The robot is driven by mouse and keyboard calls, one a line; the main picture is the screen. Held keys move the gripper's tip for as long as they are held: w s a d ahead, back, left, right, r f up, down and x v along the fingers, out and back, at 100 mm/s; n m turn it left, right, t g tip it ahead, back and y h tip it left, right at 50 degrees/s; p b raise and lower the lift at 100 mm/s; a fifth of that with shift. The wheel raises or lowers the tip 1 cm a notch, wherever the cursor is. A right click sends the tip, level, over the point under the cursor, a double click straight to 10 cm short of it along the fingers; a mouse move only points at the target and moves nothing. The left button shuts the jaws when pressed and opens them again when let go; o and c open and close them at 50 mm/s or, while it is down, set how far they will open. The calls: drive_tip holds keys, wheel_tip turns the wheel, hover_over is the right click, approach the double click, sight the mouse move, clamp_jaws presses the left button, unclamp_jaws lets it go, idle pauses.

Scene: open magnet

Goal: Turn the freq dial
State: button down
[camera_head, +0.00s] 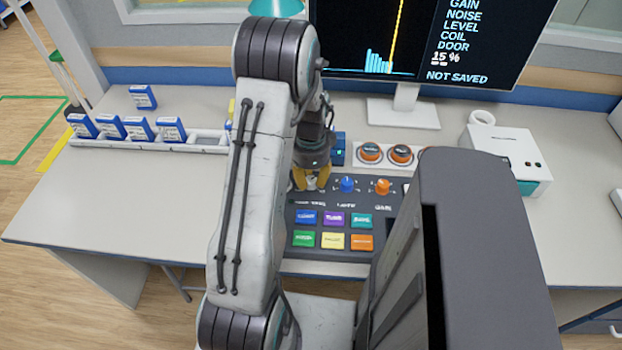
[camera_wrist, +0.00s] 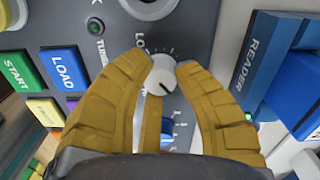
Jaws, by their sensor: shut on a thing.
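My gripper (camera_wrist: 162,72) shows in the wrist view with its two yellow fingers closed on a pale grey round dial (camera_wrist: 162,78) with a dark pointer line. I take this to be the freq dial; its own label is not readable. Scale marks ring it on the dark panel. In the head view my gripper (camera_head: 312,178) is low over the left end of the console's dial row and hides this dial. A blue dial (camera_head: 347,184) and an orange dial (camera_head: 383,186) stand to its right. The blue dial (camera_wrist: 168,128) is partly hidden behind the fingers in the wrist view.
The console (camera_head: 290,240) has several coloured buttons below the dials. A blue reader (camera_head: 338,148) stands close behind my gripper, with round orange-ringed controls (camera_head: 385,154) beside it. A monitor (camera_head: 430,45) reads 15 % and NOT SAVED. Blue-and-white cartridges (camera_head: 138,128) line a rack at left.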

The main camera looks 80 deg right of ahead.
sight(311, 179)
drive_tip(key=n+b, duration=0.1)
drive_tip(key=n, duration=0.4)
drive_tip(key=shift+f+b, duration=0.15)
drive_tip(key=shift+b, duration=0.2)
drive_tip(key=n+b, duration=0.1)
drive_tip(key=n, duration=0.4)
drive_tip(key=n+b, duration=0.1)
drive_tip(key=n, duration=0.4)
drive_tip(key=shift+n, duration=0.4)
drive_tip(key=n+b, duration=0.1)
drive_tip(key=n, duration=0.4)
drive_tip(key=shift+a, duration=0.1)
drive_tip(key=shift+n, duration=0.4)
drive_tip(key=c, duration=0.9)
unclamp_jaws()
wheel_tip(311, 179, up, 12)
drive_tip(key=shift+r, duration=0.1)
